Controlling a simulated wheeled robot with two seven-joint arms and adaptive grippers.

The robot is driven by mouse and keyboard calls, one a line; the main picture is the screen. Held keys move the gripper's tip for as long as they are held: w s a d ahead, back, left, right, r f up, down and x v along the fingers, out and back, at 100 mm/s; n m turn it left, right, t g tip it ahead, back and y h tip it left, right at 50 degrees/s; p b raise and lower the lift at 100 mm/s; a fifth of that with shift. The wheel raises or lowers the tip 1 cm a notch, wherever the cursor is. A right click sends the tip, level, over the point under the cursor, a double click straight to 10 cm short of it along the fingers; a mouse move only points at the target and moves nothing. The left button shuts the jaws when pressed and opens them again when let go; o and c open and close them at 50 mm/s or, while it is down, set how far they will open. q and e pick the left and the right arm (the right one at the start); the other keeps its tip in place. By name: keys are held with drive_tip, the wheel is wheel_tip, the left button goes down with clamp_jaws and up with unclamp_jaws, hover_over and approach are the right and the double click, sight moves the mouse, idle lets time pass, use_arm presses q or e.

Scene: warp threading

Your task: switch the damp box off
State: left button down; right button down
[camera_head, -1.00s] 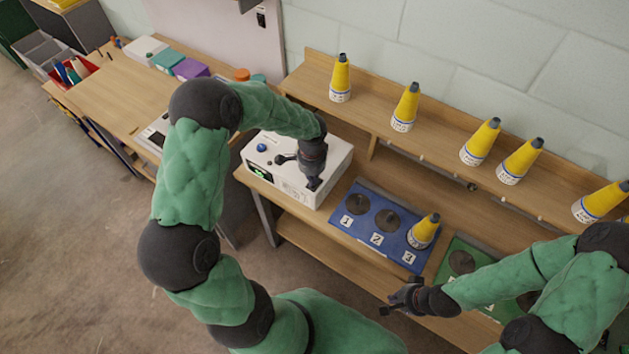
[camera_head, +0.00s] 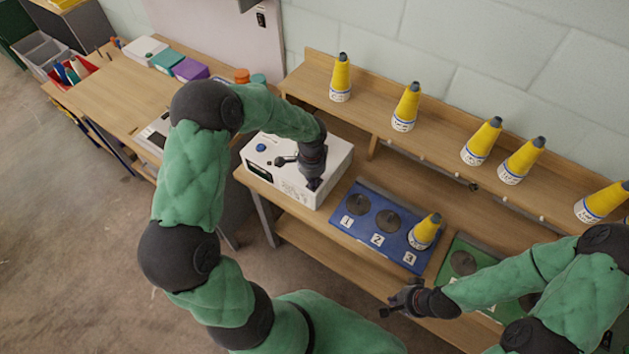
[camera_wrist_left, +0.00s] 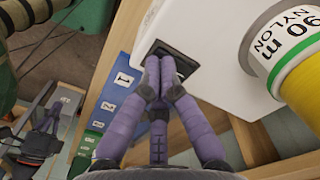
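The damp box is the white box (camera_head: 285,182) at the left end of the near bench in the head view. It has a blue knob (camera_head: 261,147) on top and a display (camera_head: 258,173) on its front, now dark. My left gripper (camera_head: 314,185) points down at the right part of its top. In the left wrist view, the gripper's purple fingers (camera_wrist_left: 160,68) are together at a black recessed switch (camera_wrist_left: 178,58) on the white box (camera_wrist_left: 205,30). The fingertips partly hide the switch. My right gripper (camera_head: 385,311) hangs by the bench's front edge, apart from the box; its finger opening is unclear.
A blue mat (camera_head: 345,232) with numbered spots and one yellow cone (camera_head: 424,232) lies right of the box. Several yellow cones stand on the shelf behind. A cone labelled 90 m nylon (camera_wrist_left: 295,75) is close by in the wrist view.

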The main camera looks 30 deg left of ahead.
use_arm(q)
drive_tip(key=shift+r+p, duration=2.5)
drive_tip(key=shift+r, duration=0.95)
